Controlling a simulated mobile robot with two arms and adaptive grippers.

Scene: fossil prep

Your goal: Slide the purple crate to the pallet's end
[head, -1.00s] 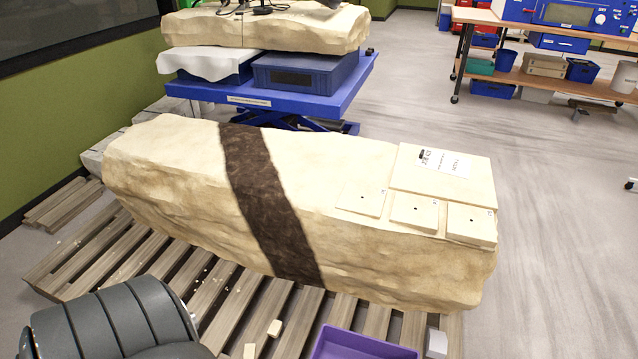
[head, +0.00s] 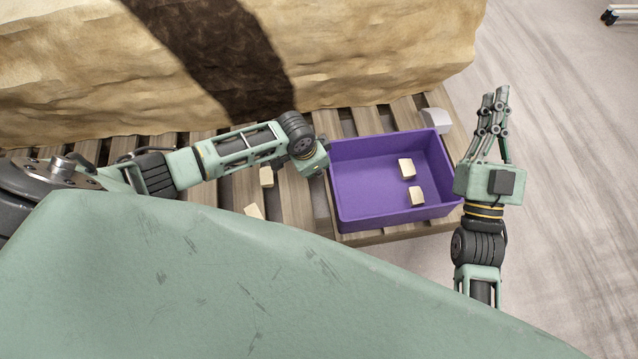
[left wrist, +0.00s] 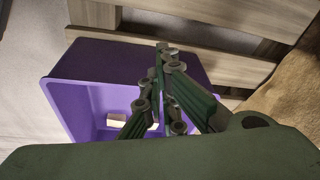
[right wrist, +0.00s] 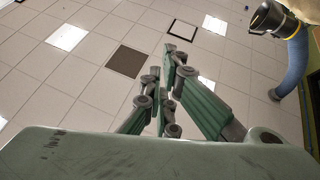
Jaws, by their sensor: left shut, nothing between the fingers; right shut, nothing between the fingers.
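The purple crate (head: 385,215) sits on the wooden pallet near its right end. Two small pale blocks, one (head: 406,168) above the other (head: 417,196), lie inside it. My left gripper (head: 313,163) is at the crate's left side in the head view, its fingers hidden there. In the left wrist view its shut, empty fingers (left wrist: 166,58) overlap the crate (left wrist: 75,95); I cannot tell whether they touch it. My right gripper (head: 496,98) is shut and empty, right of the crate and apart from it.
The wooden pallet (head: 315,205) carries a large pale rock (head: 390,50) with a dark band behind the crate. A grey-white block (head: 436,121) lies by the crate's far right corner. Loose pale pieces (head: 266,177) lie left of the crate.

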